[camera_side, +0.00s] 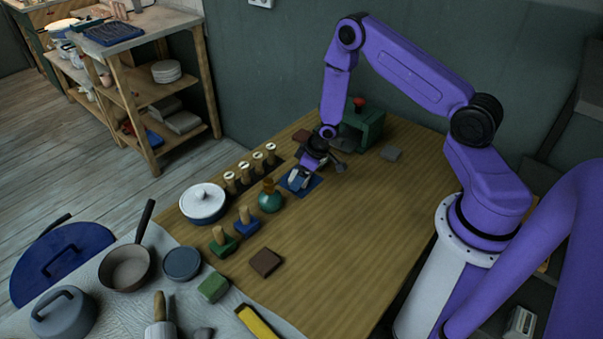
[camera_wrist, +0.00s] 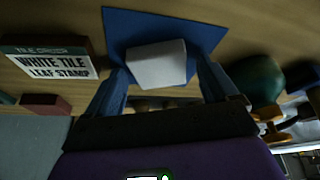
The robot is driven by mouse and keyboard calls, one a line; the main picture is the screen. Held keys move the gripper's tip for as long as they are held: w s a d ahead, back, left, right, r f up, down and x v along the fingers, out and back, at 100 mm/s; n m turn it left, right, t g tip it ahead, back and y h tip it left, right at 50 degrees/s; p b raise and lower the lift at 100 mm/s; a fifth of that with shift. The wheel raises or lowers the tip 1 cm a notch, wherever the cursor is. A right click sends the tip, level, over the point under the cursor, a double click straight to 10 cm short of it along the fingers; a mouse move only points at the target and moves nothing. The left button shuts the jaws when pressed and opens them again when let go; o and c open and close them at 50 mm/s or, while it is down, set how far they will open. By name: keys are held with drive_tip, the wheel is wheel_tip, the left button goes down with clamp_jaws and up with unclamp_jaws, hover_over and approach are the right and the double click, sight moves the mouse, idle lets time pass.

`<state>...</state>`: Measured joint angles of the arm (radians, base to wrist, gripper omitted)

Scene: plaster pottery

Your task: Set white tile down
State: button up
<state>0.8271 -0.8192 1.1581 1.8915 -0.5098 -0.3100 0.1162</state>
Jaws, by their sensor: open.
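The white tile (camera_wrist: 157,63) lies on a blue square mat (camera_wrist: 205,35) in the wrist view. In the side view the tile (camera_side: 297,178) is a small pale patch, partly hidden by my gripper, on the mat (camera_side: 314,184). My gripper (camera_wrist: 160,75) is open, with one blue finger on each side of the tile. I cannot tell whether a finger touches it. In the side view my gripper (camera_side: 300,176) is low over the mat. A card reading "WHITE TILE LEAF STAMP" (camera_wrist: 50,66) stands left of the mat in the wrist view.
A teal vase (camera_side: 270,201) stands close left of the mat. A rack of wooden-handled stamps (camera_side: 245,177) and a white lidded pot (camera_side: 203,204) are farther left. A green box (camera_side: 364,127) with a red knob stands behind. The table's front right is clear beyond a brown tile (camera_side: 265,262).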

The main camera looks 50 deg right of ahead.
drive_tip(key=shift+r, duration=0.1)
drive_tip(key=v, duration=1.2)
drive_tip(key=s+a+r+n+h, duration=0.1)
drive_tip(key=s+a+r+n, duration=0.1)
drive_tip(key=a+r, duration=0.5)
drive_tip(key=s+a+r+n+g, duration=0.1)
drive_tip(key=s+r, duration=0.3)
drive_tip(key=s, duration=0.4)
drive_tip(key=s+a+r+n+g, duration=0.1)
drive_tip(key=s+a+r+n, duration=0.2)
drive_tip(key=s, duration=0.6)
drive_tip(key=s+a+r+n+g, duration=0.2)
drive_tip(key=s+r, duration=0.3)
drive_tip(key=s, duration=0.4)
drive_tip(key=shift+s+a+r, duration=0.15)
drive_tip(key=shift+a+r, duration=0.1)
drive_tip(key=shift+a, duration=0.4)
drive_tip(key=shift+c, duration=0.4)
